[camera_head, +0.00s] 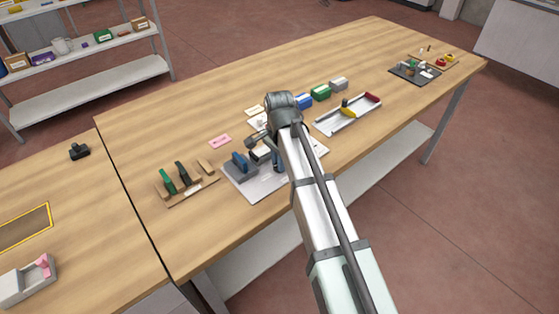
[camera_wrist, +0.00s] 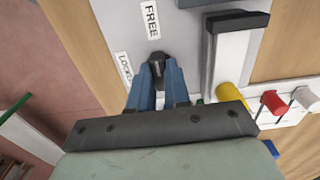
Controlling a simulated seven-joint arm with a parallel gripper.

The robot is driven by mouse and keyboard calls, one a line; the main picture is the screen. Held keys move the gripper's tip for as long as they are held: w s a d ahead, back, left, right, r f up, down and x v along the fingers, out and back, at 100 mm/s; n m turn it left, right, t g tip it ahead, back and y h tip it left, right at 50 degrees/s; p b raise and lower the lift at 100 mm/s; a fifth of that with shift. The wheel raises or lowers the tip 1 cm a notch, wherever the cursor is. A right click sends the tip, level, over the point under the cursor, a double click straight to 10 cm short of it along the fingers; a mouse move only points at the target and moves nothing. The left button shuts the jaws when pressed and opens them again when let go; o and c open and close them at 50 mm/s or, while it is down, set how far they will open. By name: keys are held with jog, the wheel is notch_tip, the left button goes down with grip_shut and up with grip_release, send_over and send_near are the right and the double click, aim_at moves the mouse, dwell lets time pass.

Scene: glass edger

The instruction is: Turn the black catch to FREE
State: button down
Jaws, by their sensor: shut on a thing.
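The black catch (camera_wrist: 159,62) is on a light grey plate (camera_wrist: 185,30) in the wrist view. My gripper (camera_wrist: 158,78) has its blue fingers shut on it, one on each side. The label FREE (camera_wrist: 151,20) is just above the catch, and the label LOCKED (camera_wrist: 123,66) is to its left. The fingers hide the lower part of the catch, so I cannot tell exactly which way it points. In the head view the grey plate (camera_head: 262,188) lies on the wooden table, and my arm hides the catch.
In the wrist view a black-topped upright block (camera_wrist: 236,22) stands right of the catch, with yellow (camera_wrist: 229,92), red (camera_wrist: 272,102) and white (camera_wrist: 304,97) parts beyond. In the head view a holder with green and black handles (camera_head: 185,186) is left of the plate, and a tray (camera_head: 347,115) is right.

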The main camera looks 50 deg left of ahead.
dwell(0.6)
jog(key=c, duration=1.1)
grip_release()
jog(key=shift+r, duration=0.15)
notch_tip(320, 180, up, 14)
jog(key=shift+f, duration=0.2)
